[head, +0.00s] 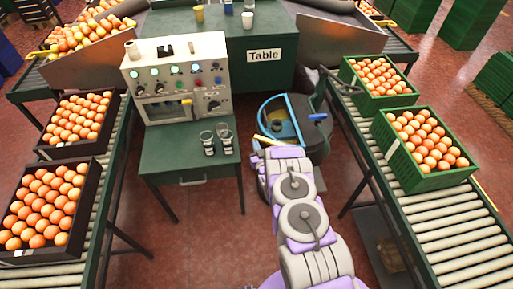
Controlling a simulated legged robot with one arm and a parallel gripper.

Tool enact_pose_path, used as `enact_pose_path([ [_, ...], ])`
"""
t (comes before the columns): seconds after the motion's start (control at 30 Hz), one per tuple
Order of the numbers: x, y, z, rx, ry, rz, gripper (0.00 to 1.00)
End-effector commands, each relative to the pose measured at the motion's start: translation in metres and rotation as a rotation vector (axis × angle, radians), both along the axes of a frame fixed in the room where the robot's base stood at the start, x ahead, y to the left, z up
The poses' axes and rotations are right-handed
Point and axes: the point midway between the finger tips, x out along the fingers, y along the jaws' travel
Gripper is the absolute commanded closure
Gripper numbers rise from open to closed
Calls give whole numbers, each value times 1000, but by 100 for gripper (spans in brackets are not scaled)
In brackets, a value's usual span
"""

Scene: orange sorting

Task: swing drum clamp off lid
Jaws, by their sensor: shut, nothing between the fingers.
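A dark round drum (315,139) stands on the floor between the table and the right conveyor. A blue curved clamp (266,112) arches over the left part of its top. The lid beneath is mostly dark and partly covered, so its edges are hard to make out. A small blue handle (318,116) sticks out on the drum's right side. My purple and grey arm reaches up from the bottom. My gripper (260,145) is small in view at the drum's near left edge, beside a yellow bar. It is shut and empty; I cannot tell whether it touches the clamp.
The right conveyor (450,235) carries green crates of oranges (428,182). The left conveyor carries dark crates (75,225). Red floor is open between table and arm.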

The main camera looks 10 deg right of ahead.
Motion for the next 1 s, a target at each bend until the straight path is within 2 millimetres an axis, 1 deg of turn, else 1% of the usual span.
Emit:
enact_pose_path([
  [0.03,1,6,0,0,0,-21,100],
  [0.17,6,6,0,0,1,-96,100],
  [0.2,7,3,0,0,1,-97,100],
  [0.53,14,1,-1,1,3,-96,100],
  [1.0,15,2,0,0,2,-94,100],
])
